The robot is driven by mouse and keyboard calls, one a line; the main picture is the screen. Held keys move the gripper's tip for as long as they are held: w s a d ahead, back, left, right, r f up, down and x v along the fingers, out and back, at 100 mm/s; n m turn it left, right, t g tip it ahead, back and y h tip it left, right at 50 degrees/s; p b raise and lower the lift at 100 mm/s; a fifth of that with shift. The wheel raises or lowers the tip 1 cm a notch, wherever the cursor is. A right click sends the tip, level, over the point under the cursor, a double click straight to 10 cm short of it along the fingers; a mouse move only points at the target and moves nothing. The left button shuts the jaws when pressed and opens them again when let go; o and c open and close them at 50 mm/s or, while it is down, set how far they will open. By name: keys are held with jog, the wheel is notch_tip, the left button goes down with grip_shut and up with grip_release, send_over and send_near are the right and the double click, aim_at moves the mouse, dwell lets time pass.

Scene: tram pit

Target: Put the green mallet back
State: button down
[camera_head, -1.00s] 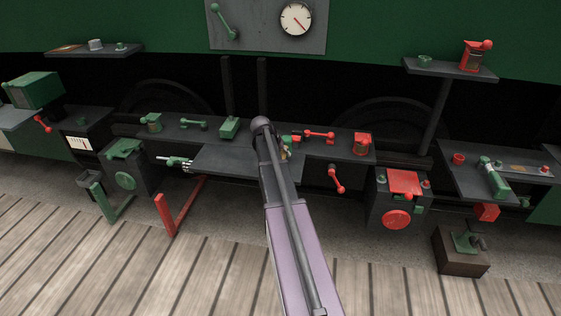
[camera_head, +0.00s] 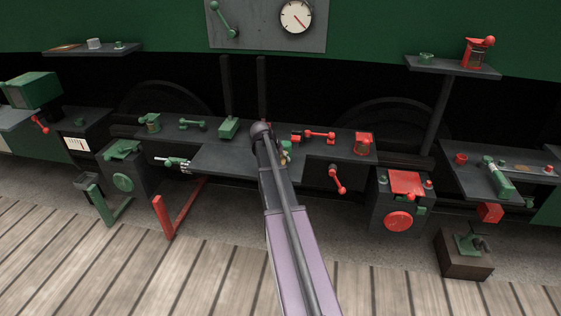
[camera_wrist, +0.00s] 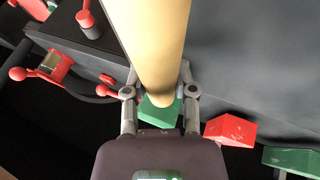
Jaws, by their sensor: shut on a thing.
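In the wrist view my gripper (camera_wrist: 160,93) is shut on the green mallet. Its pale wooden handle (camera_wrist: 155,40) runs up between the two fingers and out of the top of the picture. The mallet's green head (camera_wrist: 158,112) shows just beyond the fingers. In the head view my own arm hides most of the gripper. A small green part of the mallet (camera_head: 287,147) shows at the right of the arm's end, over the dark bench (camera_head: 225,163). I cannot tell whether the mallet touches anything.
On the bench stand a green box (camera_head: 229,127), a red lever (camera_head: 319,135) and a red lidded jar (camera_head: 364,143). A red-topped machine (camera_head: 400,200) stands right of the bench.

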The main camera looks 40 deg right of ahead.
aim_at(281, 157)
jog(key=shift+c, duration=2.2)
grip_release()
jog(key=shift+p+v, duration=1)
jog(key=shift+v, duration=0.05)
jog(key=p+v, duration=0.2)
jog(key=v, duration=0.1)
jog(key=shift+s+a+r+p, duration=0.15)
jog(key=shift+s+a+p, duration=0.1)
jog(key=shift+p, duration=0.15)
jog(key=p+v, duration=0.6)
jog(key=v, duration=0.2)
jog(key=shift+p, duration=0.4)
jog(key=shift+w+a, duration=0.15)
